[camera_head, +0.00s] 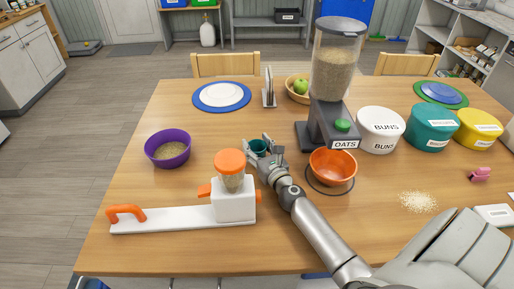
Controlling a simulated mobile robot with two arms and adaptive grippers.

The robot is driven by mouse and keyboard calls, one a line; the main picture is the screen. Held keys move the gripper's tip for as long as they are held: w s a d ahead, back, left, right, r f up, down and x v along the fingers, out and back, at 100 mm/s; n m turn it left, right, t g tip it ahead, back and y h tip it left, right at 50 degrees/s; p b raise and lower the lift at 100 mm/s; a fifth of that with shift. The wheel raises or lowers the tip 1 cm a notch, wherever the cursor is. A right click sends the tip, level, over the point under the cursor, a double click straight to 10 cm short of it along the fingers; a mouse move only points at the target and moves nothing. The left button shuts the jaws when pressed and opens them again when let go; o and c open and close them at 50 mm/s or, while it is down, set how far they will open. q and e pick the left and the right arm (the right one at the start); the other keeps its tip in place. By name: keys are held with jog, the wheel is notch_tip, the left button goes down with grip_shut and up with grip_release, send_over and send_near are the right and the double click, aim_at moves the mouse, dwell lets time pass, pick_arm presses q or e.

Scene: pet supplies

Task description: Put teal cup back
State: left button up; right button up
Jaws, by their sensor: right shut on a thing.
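The small teal cup (258,147) is near the middle of the wooden table. My right gripper (264,149) is shut on it, with the fingers around its sides and covering part of it. The cup is behind and right of a white dispenser (234,208) with an orange lid, and left of an orange bowl (332,168). I cannot tell whether the cup touches the table or what it holds. My left gripper is not in view.
A purple bowl (167,161) with brown contents stands left. The oats dispenser (338,75) stands behind the orange bowl. Labelled tubs, including a white one (380,142), stand right. Spilled oats (418,202) lie near the right front. Table left of the blue-rimmed plate (222,107) is clear.

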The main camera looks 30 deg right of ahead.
jog(key=shift+f, duration=0.25)
jog(key=o, duration=1.2)
jog(key=shift+o, duration=0.2)
jog(key=shift+r, duration=0.15)
jog(key=shift+r, duration=0.2)
jog(key=shift+s+a+f, duration=0.1)
jog(key=shift+s+f, duration=0.05)
jog(key=shift+s, duration=0.2)
jog(key=s, duration=0.3)
jog(key=s+a+b, duration=0.1)
jog(key=s, duration=0.7)
jog(key=shift+s+a, duration=0.15)
jog(key=shift+a, duration=0.2)
